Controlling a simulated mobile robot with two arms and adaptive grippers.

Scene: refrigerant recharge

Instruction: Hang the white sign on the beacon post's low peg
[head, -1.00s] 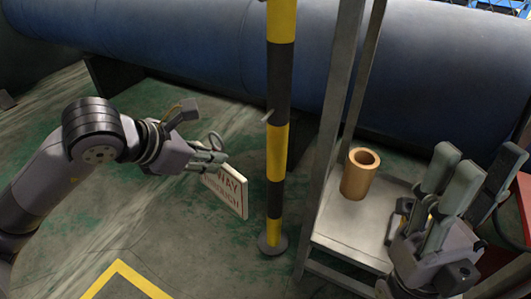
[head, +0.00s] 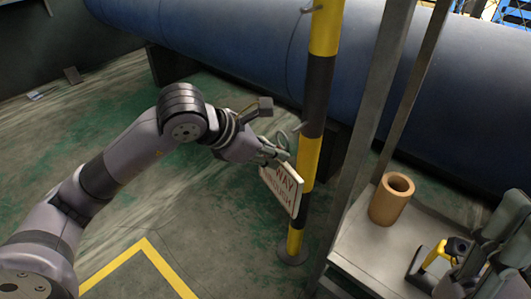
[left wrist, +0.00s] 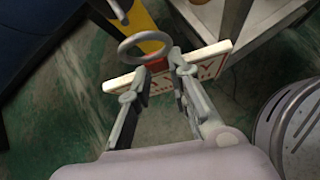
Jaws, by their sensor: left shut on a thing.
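The white sign (head: 283,190) has red lettering and a metal ring (head: 282,140) at its top. My left gripper (head: 274,152) is shut on the sign at its top, below the ring. In the left wrist view the fingers (left wrist: 153,75) hold the sign (left wrist: 212,62), with the ring (left wrist: 145,48) standing free above them. The black-and-yellow beacon post (head: 318,85) stands just right of the sign, whose right edge overlaps it in the head view. The low peg (head: 299,127) juts left, close above the ring. My right gripper (head: 497,235) is partly cut off at the right edge.
A metal stand (head: 350,255) right of the post bears an orange-brown cylinder (head: 391,200) and a yellow-and-black item (head: 436,258). Its uprights (head: 368,120) rise close to the post. A big blue pipe (head: 220,50) lies behind. Floor left of the post is clear.

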